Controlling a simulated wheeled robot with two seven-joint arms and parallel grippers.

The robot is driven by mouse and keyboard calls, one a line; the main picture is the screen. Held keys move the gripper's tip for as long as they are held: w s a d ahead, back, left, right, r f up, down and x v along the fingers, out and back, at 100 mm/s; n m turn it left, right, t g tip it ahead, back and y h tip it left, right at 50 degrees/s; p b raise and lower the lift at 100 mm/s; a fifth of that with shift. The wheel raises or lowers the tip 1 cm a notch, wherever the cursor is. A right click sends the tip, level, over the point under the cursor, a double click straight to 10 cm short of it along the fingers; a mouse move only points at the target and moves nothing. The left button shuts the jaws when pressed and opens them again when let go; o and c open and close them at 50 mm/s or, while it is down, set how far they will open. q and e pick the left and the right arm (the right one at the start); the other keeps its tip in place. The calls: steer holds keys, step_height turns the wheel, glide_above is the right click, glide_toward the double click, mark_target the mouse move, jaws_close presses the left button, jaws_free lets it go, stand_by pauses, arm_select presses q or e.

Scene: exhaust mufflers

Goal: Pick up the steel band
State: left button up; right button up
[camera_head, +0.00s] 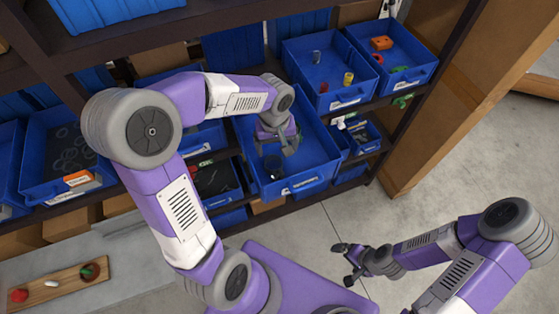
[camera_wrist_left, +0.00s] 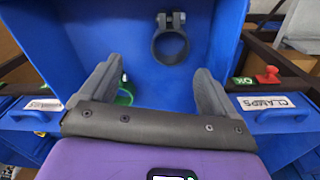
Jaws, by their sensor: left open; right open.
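A dark grey ring-shaped band (camera_wrist_left: 170,47) with a bolted lug at its top shows in the left wrist view, against the inside of a blue bin (camera_wrist_left: 75,30). I take it to be the steel band. In the head view a dark ring (camera_head: 273,168) sits near the front of the middle blue bin (camera_head: 318,143). My left gripper (camera_head: 280,147) reaches into that bin, open and empty, with the band beyond its fingertips (camera_wrist_left: 158,75) and apart from them. My right gripper (camera_head: 347,263) is open and empty over the floor, away from the shelf.
A green ring (camera_wrist_left: 124,94) shows partly behind one left finger. Bin walls stand close around my left gripper. Neighbouring blue bins (camera_head: 347,101) hold small parts. A wooden board (camera_head: 60,284) lies at lower left. Floor (camera_head: 420,190) at right is clear.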

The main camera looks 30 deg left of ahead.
mark_target(274, 164)
arm_select(q)
steer(key=shift+s+a+f+g, duration=0.3)
steer(key=shift+s+a+f, duration=0.2)
steer(key=shift+s+f, duration=0.35)
steer(key=f, duration=0.5)
steer(key=shift+w+d+f, duration=0.1)
steer(key=shift+d+f, duration=0.2)
steer(key=shift+w+f, duration=0.1)
steer(key=shift+f, duration=0.3)
steer(key=c, duration=1.2)
